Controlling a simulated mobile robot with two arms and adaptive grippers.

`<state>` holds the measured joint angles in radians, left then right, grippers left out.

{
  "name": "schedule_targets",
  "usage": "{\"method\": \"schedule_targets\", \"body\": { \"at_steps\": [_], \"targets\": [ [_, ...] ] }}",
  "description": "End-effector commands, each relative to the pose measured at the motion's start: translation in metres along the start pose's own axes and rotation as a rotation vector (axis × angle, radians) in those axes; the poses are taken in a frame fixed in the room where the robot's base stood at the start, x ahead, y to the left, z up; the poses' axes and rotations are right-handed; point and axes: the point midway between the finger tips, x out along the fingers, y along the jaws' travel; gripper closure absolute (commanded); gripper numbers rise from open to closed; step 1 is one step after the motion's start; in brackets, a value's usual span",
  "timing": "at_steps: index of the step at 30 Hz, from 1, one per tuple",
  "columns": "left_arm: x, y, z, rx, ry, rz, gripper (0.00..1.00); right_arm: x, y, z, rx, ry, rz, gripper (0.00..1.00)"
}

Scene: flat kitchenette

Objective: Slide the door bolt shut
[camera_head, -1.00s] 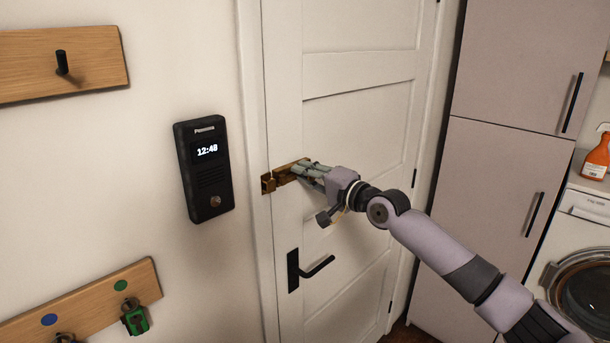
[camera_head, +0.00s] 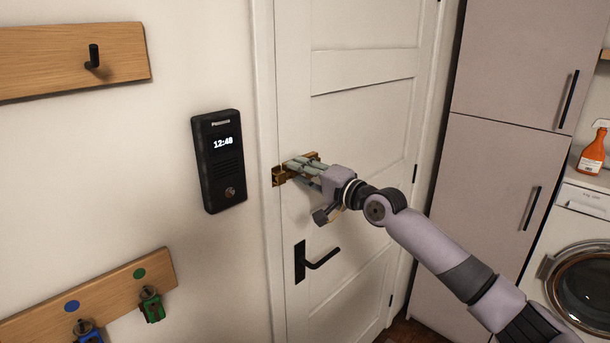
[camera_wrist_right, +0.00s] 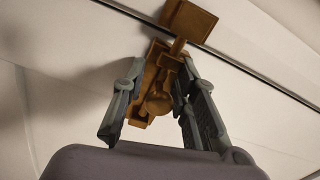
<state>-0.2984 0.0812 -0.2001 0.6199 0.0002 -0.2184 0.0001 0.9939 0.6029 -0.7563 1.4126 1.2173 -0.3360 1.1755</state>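The brass door bolt (camera_head: 312,157) is mounted on the white door (camera_head: 345,125), with its brass keeper (camera_head: 278,176) on the frame side at left. In the right wrist view, the bolt's round knob (camera_wrist_right: 159,100) sits between my right gripper's fingers (camera_wrist_right: 160,105). The fingers are apart, with a visible gap on the knob's left; contact on the right side is unclear. In the head view my right gripper (camera_head: 303,168) covers much of the bolt. My left gripper is not in view.
A black door handle (camera_head: 318,260) is below my right gripper. A black intercom (camera_head: 219,160) hangs on the wall at left. Tall cabinets (camera_head: 500,190) and a washing machine (camera_head: 583,280) stand at right.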

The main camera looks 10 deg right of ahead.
Motion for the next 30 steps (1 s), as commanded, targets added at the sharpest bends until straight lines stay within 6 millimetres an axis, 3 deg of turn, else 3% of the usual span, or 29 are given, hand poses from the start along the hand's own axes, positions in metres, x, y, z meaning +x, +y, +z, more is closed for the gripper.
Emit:
{"method": "schedule_targets", "body": {
  "at_steps": [5, 18, 24, 30],
  "targets": [
    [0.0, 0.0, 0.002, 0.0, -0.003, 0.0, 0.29, -0.016, 0.001, -0.001, 0.0, 0.001, 0.001, 0.73],
    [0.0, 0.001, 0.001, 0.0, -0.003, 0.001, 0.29, -0.101, 0.001, 0.003, -0.003, -0.001, 0.004, 0.73],
    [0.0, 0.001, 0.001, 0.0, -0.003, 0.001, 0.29, -0.117, -0.001, 0.004, -0.002, -0.003, 0.002, 0.73],
    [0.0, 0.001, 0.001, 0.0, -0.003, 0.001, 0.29, -0.118, -0.001, 0.004, -0.002, -0.003, 0.001, 0.73]
  ]
}}
